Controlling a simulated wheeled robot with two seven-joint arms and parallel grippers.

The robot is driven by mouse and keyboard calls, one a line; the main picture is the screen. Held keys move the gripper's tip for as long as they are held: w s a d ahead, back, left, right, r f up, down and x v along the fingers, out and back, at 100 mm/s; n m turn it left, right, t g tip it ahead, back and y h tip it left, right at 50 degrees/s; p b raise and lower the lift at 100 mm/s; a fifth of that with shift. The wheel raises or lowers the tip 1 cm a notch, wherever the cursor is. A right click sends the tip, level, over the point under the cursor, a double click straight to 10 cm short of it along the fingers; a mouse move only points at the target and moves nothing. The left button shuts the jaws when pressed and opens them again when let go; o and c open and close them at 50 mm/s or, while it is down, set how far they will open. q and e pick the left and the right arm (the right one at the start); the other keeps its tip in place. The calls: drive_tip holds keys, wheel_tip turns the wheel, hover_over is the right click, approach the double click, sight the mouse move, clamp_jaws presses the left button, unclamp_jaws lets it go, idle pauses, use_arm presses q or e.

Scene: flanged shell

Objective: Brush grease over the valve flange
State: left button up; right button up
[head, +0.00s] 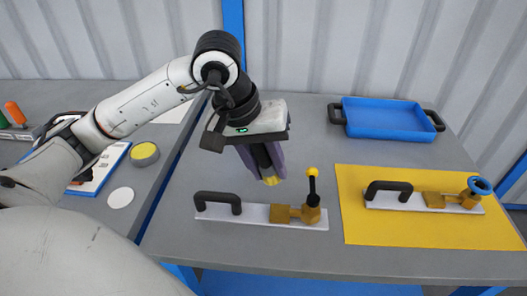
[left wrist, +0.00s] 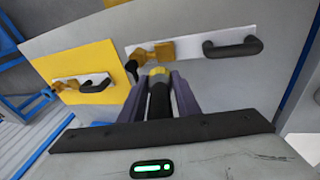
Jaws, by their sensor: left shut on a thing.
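My left gripper (head: 262,163) is shut on a dark-handled brush with a yellow tip (head: 270,181). The tip points down and hangs above the grey table, behind the near valve. In the left wrist view the brush (left wrist: 158,95) sits between the two purple fingers (left wrist: 160,97). The near valve (head: 296,213) is brass, on a white plate with a black grab handle, with a black lever ending in a yellow knob. A second brass valve (head: 436,200) with a blue handwheel lies on a yellow mat (head: 400,234). Brush and valve look apart. My right gripper is not in view.
A blue tray (head: 388,107) with black handles stands empty at the back right. On the left bench are an open tin with yellow contents (head: 144,153), a white disc (head: 121,197) and a blue clipboard (head: 97,180). The table between tray and near valve is clear.

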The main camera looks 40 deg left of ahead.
use_arm(q)
drive_tip(key=shift+w+a+r, duration=0.1)
drive_tip(key=shift+a+r, duration=0.15)
drive_tip(key=shift+a, duration=0.3)
drive_tip(key=shift+f+b, duration=1.5)
drive_tip(key=shift+f, duration=0.9)
